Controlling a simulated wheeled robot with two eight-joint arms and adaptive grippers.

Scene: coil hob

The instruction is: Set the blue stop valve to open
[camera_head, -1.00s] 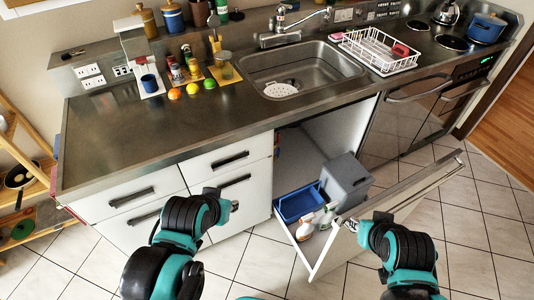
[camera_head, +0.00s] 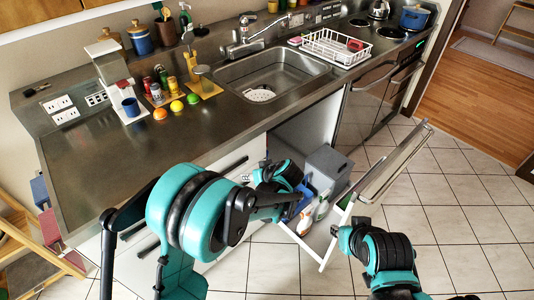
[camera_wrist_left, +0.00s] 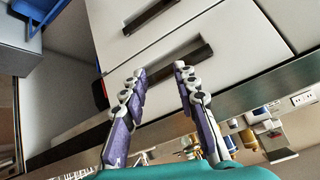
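I cannot see a blue stop valve in either current view.
The pull-out front panel (camera_head: 395,165) stands out over the floor. The pull-out carries a grey bin (camera_head: 328,165), bottles (camera_head: 322,206) and a blue bin (camera_wrist_left: 38,14). The sink (camera_head: 275,75) is above. Tiled floor (camera_head: 440,205) is free at right.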

